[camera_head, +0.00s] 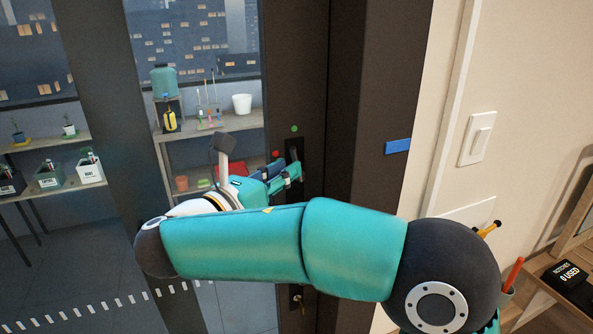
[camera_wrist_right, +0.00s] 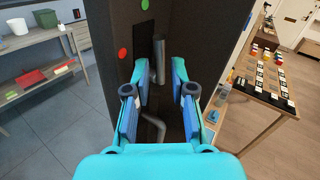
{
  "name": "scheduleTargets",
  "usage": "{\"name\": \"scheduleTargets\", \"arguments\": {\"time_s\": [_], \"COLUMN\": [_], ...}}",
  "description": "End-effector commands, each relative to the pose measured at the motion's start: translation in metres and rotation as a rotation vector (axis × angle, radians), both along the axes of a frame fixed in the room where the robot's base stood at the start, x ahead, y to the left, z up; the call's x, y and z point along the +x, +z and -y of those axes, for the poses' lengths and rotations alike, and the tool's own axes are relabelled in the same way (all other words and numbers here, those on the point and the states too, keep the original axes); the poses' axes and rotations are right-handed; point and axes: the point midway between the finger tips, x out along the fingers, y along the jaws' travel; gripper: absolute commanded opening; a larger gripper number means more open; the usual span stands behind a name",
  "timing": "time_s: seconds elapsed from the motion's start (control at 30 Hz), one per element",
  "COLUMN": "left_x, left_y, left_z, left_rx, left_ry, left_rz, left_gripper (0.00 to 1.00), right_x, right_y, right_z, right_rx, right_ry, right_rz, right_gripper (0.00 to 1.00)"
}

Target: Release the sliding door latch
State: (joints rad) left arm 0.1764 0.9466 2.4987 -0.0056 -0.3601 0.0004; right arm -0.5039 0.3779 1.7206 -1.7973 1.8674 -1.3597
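The dark door edge (camera_head: 296,60) carries a black latch recess (camera_head: 292,148), with a green dot (camera_head: 294,128) above it and a red dot (camera_head: 276,153) at its left. In the right wrist view a grey latch lever (camera_wrist_right: 160,62) stands in the recess, between the fingertips as seen from there. My right gripper (camera_head: 287,173) is at the recess, its fingers apart (camera_wrist_right: 160,72). I cannot tell whether a finger touches the lever. A bent grey part (camera_wrist_right: 155,124) shows lower between the fingers. My left gripper is out of view.
A blue tag (camera_head: 398,146) is on the dark frame and a light switch (camera_head: 478,138) on the wall at right. A wooden table (camera_head: 566,240) is at lower right. Shelves with pots and bottles (camera_head: 208,130) show through the glass.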

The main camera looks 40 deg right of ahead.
Motion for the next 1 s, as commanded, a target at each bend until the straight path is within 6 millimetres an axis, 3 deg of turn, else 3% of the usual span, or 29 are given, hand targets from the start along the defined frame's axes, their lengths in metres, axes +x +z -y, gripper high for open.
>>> {"name": "scheduleTargets", "arguments": {"time_s": [0.2,0.57,0.6,0.73,1.0], "left_x": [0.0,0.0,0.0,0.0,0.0], "left_y": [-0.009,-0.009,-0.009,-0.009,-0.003], "left_z": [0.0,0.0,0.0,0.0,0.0], "left_rx": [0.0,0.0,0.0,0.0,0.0], "left_ry": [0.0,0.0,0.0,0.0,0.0], "left_rz": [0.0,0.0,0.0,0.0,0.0], "left_gripper": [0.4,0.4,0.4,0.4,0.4], "right_x": [0.005,0.006,0.006,0.007,0.007], "right_y": [-0.001,0.0,0.0,0.0,0.003], "right_z": [0.022,0.027,0.027,0.027,0.028], "right_rx": [0.001,0.0,0.0,0.0,0.02], "right_ry": [0.006,0.007,0.007,0.007,0.009], "right_rz": [0.0,0.0,0.0,0.0,0.005], "right_gripper": [0.24,0.24,0.22,0.0,0.0]}}
